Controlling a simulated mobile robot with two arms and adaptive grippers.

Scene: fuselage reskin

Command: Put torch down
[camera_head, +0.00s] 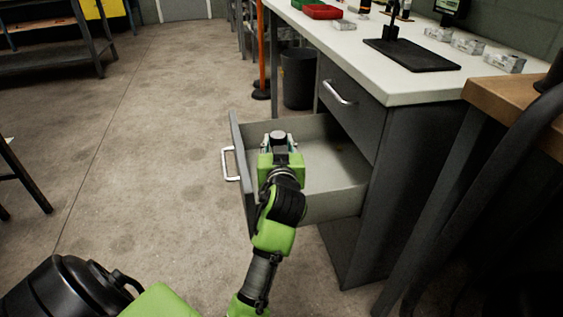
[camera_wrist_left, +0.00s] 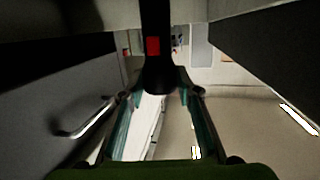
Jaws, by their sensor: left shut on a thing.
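My left gripper (camera_head: 279,143) is over the open grey drawer (camera_head: 325,178) of the workbench, with the arm reaching up from below. It is shut on the torch, whose dark round end (camera_head: 278,138) shows between the fingers. In the left wrist view the torch (camera_wrist_left: 156,62) is a black cylinder with a red patch, held between the two teal-edged fingers (camera_wrist_left: 160,95). The gripper hides part of the drawer, and I cannot tell how far the torch is above its floor. My right gripper is not in view.
The drawer has a silver handle (camera_head: 229,164); a closed drawer (camera_head: 345,100) is above it. The white benchtop (camera_head: 390,78) holds a black mat (camera_head: 411,54), a red tray (camera_head: 322,12) and small clear boxes. A dark bin (camera_head: 298,78) stands behind.

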